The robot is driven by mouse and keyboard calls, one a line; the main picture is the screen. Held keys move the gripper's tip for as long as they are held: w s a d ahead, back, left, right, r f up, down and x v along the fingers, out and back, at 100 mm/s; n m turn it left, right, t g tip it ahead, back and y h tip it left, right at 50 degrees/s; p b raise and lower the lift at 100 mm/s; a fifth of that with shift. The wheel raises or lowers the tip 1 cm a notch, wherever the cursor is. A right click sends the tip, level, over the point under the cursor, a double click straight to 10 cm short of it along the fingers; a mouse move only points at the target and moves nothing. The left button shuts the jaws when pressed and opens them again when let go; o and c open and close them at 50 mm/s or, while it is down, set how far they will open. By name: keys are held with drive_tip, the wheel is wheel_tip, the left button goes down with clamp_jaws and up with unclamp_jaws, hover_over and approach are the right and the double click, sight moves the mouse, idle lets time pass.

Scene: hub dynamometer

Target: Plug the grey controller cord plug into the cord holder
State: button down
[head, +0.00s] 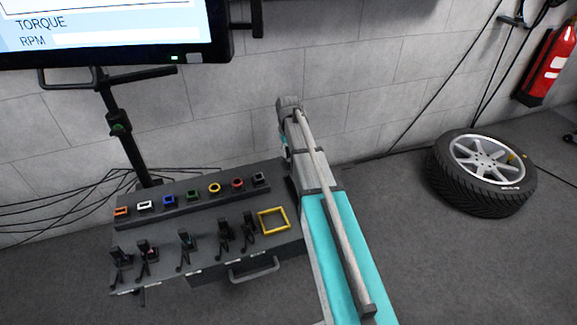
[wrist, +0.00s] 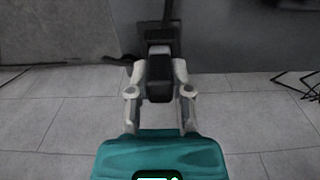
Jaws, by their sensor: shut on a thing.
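In the wrist view my gripper (wrist: 158,90) is shut on a dark block-shaped plug (wrist: 159,86) with a grey section at its far end. I take it for the grey controller cord plug. A dark strip (wrist: 166,14), perhaps its cord, runs up beyond it. In the head view my arm hides the gripper and the plug. A row of colour-rimmed sockets (head: 191,195) sits on the raised back of a dark bench, with a grey-rimmed one (head: 260,179) at the right end. Which part is the cord holder I cannot tell.
Several small dark stands with cords (head: 184,250) line the bench front, beside an empty yellow square frame (head: 287,221). A monitor on a stand (head: 118,122) rises behind. Loose cables lie at left. A tyre (head: 482,172) lies on the floor at right.

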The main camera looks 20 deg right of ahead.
drive_tip(key=shift+c, duration=2.3)
unclamp_jaws()
drive_tip(key=shift+r, duration=0.15)
wheel_tip(320, 180, up, 7)
drive_tip(key=p, duration=0.7)
drive_tip(key=s, duration=1.6)
drive_tip(key=shift+f, duration=0.25)
drive_tip(key=shift+w+a, duration=0.15)
drive_tip(key=shift+a, duration=0.55)
drive_tip(key=shift+w+a, duration=0.1)
drive_tip(key=shift+a, duration=0.6)
